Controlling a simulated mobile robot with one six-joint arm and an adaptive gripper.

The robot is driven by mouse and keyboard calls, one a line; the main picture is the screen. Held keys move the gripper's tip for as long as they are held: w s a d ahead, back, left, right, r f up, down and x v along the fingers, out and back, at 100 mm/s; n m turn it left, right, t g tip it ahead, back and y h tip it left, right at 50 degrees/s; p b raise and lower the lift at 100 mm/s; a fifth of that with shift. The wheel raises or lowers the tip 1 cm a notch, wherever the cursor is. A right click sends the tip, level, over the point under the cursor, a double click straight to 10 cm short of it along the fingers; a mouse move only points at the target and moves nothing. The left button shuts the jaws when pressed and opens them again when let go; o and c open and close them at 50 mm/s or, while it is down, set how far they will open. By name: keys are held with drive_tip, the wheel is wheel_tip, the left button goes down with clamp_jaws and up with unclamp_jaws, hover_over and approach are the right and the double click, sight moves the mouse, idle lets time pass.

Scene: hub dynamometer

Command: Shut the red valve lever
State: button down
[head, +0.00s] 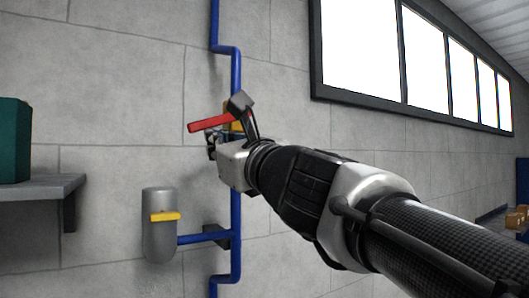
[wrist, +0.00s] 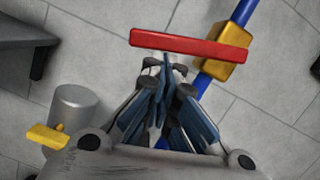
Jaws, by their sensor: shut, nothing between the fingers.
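The red valve lever (head: 209,122) sticks out to the left from a yellow valve body (head: 236,126) on the blue wall pipe, across the pipe's line and tilted slightly. In the wrist view the lever (wrist: 190,45) lies across the top middle, with the yellow valve body (wrist: 222,58) at its right end. My gripper (head: 211,146) is just below the lever in the head view. In the wrist view my gripper (wrist: 164,62) is shut and empty, its tips close to the lever's lower edge. I cannot tell whether they touch it.
The blue pipe (head: 235,205) runs up the grey block wall. A grey cylinder (head: 158,238) with a yellow handle (head: 165,216) joins it at lower left. A shelf (head: 40,188) with a green box (head: 14,140) is at far left. Wall left of the lever is clear.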

drive_tip(key=shift+s+a+r+m+t+h+p, duration=0.2)
drive_tip(key=shift+a+r+m, duration=0.1)
drive_tip(key=shift+r+m, duration=0.3)
drive_tip(key=shift+s+a+r+m+t+h+p, duration=0.1)
drive_tip(key=shift+s+a+r+m+h+p, duration=0.15)
drive_tip(key=shift+r+m, duration=0.3)
wheel_tip(320, 180, down, 5)
drive_tip(key=b, duration=0.5)
drive_tip(key=v, duration=0.9)
drive_tip(key=shift+s+d+r, duration=0.2)
drive_tip(key=shift+s+r, duration=0.1)
drive_tip(key=shift+s, duration=0.1)
